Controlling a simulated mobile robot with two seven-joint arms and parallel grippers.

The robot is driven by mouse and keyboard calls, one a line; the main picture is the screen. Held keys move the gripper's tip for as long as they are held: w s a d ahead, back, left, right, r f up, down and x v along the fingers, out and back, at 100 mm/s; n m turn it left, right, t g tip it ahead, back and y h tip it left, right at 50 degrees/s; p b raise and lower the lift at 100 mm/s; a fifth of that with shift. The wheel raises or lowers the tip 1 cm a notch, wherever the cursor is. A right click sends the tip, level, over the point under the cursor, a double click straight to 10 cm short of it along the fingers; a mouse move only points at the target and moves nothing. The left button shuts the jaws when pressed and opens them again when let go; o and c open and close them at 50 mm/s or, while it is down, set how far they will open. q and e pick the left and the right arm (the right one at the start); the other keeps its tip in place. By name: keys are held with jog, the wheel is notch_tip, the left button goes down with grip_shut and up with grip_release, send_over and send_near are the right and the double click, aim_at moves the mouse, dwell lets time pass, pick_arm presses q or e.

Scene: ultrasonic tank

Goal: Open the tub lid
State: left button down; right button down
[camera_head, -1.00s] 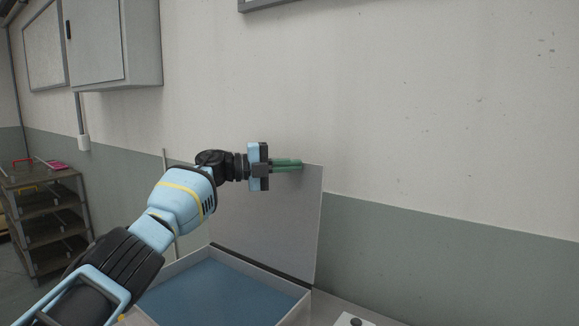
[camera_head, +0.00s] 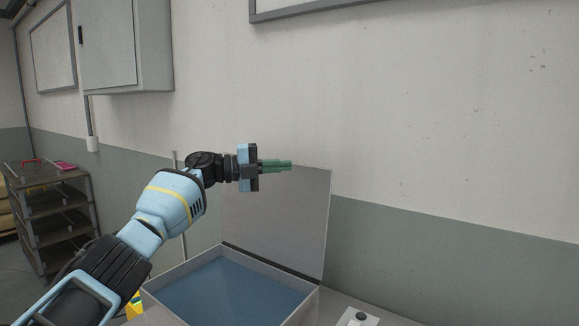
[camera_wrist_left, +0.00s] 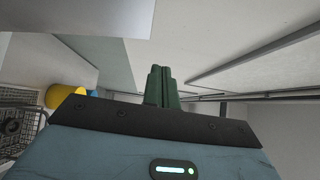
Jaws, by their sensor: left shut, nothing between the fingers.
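The tub (camera_head: 312,296) is a light box with blue liquid inside, at the lower middle of the head view. Its grey lid (camera_head: 285,225) stands upright at the tub's back edge, near the wall. My left gripper (camera_head: 289,165) has its green fingers together, with nothing between them. It is at the height of the lid's top edge and in front of it in the head view; I cannot tell whether it touches. The closed green fingers also show in the left wrist view (camera_wrist_left: 161,85). My right gripper does not show.
A small white panel with a dark knob (camera_head: 360,317) is right of the tub. A shelf cart (camera_head: 55,215) stands at the left. A grey wall cabinet (camera_head: 125,45) hangs at upper left. A yellow object (camera_head: 134,305) shows beside my left arm.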

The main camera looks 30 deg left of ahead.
pick_arm(q)
jog(key=v, duration=0.6)
jog(key=shift+w+a+f+b, duration=0.15)
jog(key=shift+a+f+b, duration=0.2)
jog(key=shift+a, duration=0.3)
